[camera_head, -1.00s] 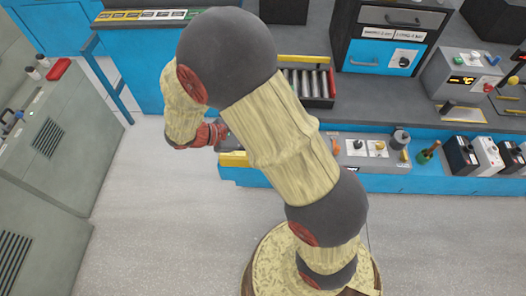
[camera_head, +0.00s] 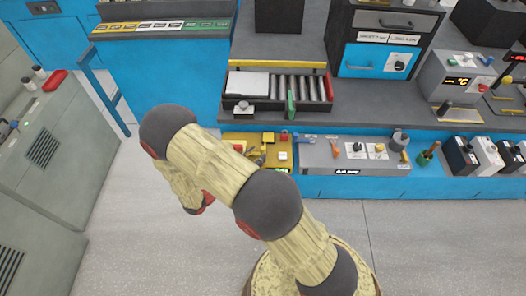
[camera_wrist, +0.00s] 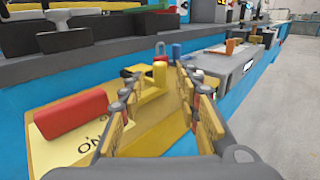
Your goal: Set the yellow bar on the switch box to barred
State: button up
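A yellow box (camera_head: 230,138), which I take to be the switch box, sits on the blue bench's low front shelf, partly behind my arm. In the wrist view its yellow top (camera_wrist: 60,150) carries a red block (camera_wrist: 72,114) and a label only partly readable. A yellow bar (camera_wrist: 152,92) with an upright end stands farther along the top, beside a black piece. It also shows in the head view (camera_head: 268,138). My gripper (camera_wrist: 157,92) is open and empty, its fingers pointing along the box with the bar ahead between them. Any barred marking is unreadable.
A grey panel (camera_head: 320,155) with knobs adjoins the box on the right. A red padlock-like piece (camera_wrist: 160,49) and a blue piece (camera_wrist: 177,51) stand beyond the bar. A roller tray (camera_head: 236,107) sits behind the box. The floor (camera_head: 420,240) in front is clear.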

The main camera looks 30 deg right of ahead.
aim_at(261, 152)
jog(key=shift+w+d+b, duration=0.2)
jog(key=shift+w+d, duration=0.05)
jog(key=shift+d, duration=0.85)
jog(key=shift+w+d+b, duration=0.2)
jog(key=shift+d, duration=0.9)
jog(key=c, duration=0.8)
grip_shut()
